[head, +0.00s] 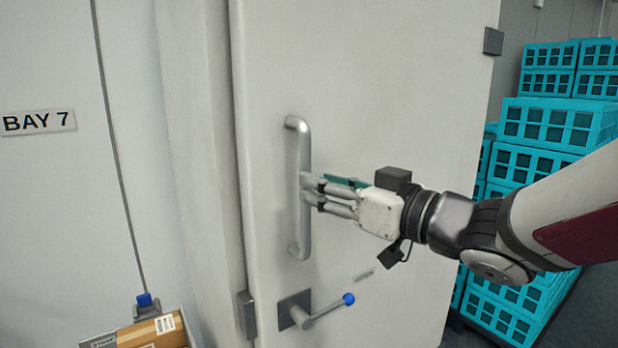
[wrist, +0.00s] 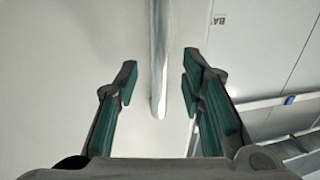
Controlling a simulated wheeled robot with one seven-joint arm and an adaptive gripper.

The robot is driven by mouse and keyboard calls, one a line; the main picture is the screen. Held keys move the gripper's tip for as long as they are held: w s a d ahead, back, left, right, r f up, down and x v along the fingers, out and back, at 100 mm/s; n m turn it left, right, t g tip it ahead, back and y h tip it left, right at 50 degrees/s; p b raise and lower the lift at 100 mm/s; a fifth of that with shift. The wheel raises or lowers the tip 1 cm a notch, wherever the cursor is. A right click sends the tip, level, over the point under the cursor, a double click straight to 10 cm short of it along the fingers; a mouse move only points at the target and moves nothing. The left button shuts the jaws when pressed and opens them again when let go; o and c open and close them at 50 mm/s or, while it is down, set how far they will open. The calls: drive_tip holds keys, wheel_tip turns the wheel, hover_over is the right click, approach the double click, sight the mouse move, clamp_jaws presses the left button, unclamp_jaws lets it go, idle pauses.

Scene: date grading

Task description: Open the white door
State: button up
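The white door (head: 400,90) fills the middle of the head view and looks shut or nearly so; I cannot tell which. Its grey vertical bar handle (head: 299,232) is on the door's left part. Below it is a lever latch with a blue knob (head: 348,299), pointing right and slightly up. My gripper (head: 308,189) is at the bar's middle height, with its fingertips at the bar. In the wrist view the gripper (wrist: 158,85) is open. The bar (wrist: 159,60) runs between the two fingers, with a gap on each side.
Stacked teal crates (head: 520,165) stand to the right of the door. A sign reading BAY 7 (head: 39,122) is on the left wall. A cardboard box (head: 150,333) sits at the lower left. A dark hinge-like block (head: 493,41) is at the door's upper right.

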drive_tip(key=x, duration=0.4)
drive_tip(key=shift+w+a, duration=0.25)
clamp_jaws()
